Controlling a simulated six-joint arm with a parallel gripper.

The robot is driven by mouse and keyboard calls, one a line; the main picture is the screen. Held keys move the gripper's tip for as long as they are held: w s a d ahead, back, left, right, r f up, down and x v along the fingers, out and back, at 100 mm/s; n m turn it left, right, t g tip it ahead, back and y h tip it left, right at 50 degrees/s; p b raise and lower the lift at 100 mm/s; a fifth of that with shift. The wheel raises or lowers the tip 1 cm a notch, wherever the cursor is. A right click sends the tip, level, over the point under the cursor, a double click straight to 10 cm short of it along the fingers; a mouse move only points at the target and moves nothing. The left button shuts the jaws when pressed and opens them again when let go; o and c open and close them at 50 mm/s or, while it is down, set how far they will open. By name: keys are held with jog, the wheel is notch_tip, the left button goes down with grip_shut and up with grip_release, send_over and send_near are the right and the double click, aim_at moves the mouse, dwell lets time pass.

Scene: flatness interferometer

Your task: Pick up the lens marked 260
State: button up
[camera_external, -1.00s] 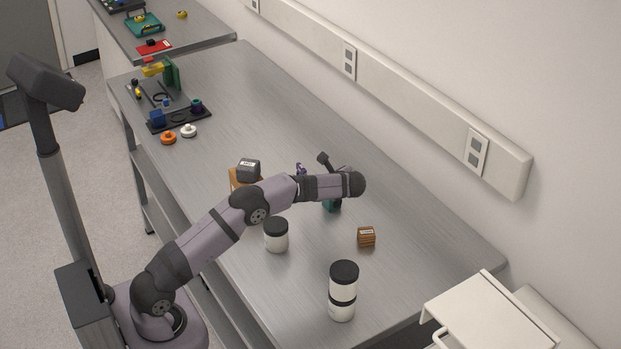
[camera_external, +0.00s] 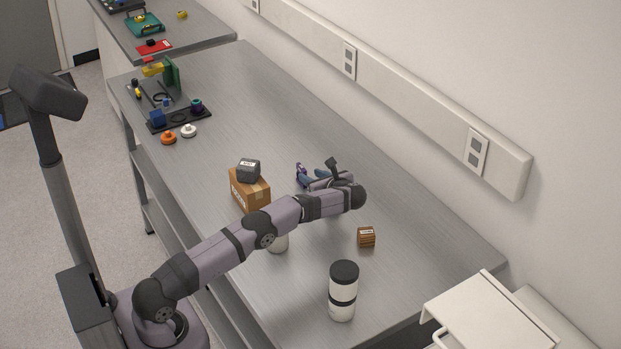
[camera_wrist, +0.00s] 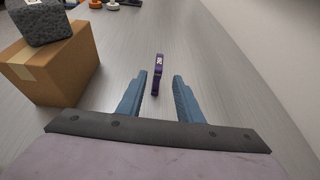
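A thin purple lens with a white label (camera_wrist: 158,72) stands upright in the wrist view; its marking is too small to read. In the external view the same purple lens (camera_external: 299,171) is near the middle of the bench, partly hidden by my fingers. My gripper (camera_wrist: 160,75) is open, with one blue finger on each side of the lens in the picture and a visible gap on both sides. I cannot tell how far the lens reaches between the fingers. In the external view my gripper (camera_external: 306,176) is low over the bench at the lens.
A small brown crate (camera_external: 367,237) and a tall black-and-white jar stack (camera_external: 343,292) are nearer. A white jar (camera_external: 279,243) is partly behind my arm. A fixture tray (camera_external: 182,119) lies farther back.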

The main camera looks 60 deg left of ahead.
aim_at(304, 173)
jog(key=shift+p+x, duration=1)
jog(key=shift+x, duration=1.55)
jog(key=shift+s+r, duration=0.1)
jog(key=shift+s, duration=0.1)
grip_shut()
